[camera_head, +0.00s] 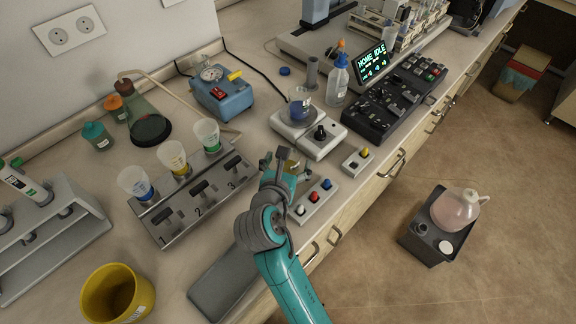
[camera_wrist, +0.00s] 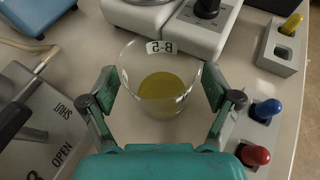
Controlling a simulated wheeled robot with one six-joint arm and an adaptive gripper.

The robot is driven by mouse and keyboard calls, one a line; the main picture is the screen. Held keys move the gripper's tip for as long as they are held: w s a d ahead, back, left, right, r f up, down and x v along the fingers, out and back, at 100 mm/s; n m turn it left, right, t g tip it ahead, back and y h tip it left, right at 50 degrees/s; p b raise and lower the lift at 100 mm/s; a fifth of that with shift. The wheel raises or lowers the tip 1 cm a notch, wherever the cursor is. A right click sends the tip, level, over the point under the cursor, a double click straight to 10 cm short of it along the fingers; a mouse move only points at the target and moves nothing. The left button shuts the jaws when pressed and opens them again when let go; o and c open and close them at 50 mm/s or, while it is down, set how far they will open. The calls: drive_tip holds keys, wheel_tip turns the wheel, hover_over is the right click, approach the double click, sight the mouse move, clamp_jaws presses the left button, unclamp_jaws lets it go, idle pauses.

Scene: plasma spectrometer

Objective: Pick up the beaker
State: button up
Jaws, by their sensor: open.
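A clear glass beaker (camera_wrist: 160,88) labelled B-5, with yellow liquid in it, stands upright on the bench in the wrist view. My gripper (camera_wrist: 160,90) is open, with one finger on each side of the beaker. The beaker sits between the fingers, and I cannot tell whether either finger touches the glass. In the head view my gripper (camera_head: 281,160) is low over the bench and hides most of this beaker.
A white stirrer (camera_head: 310,137) with another beaker (camera_head: 299,104) on it stands just behind. A button box (camera_head: 314,203) is close on the right. A valve panel (camera_head: 192,200) with several funnels is to the left. A yellow pot (camera_head: 118,295) stands front left.

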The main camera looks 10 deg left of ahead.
drive_tip(key=c, duration=1.3)
drive_tip(key=shift+r, duration=0.1)
wheel_tip(320, 180, up, 10)
drive_tip(key=shift+f, duration=0.1)
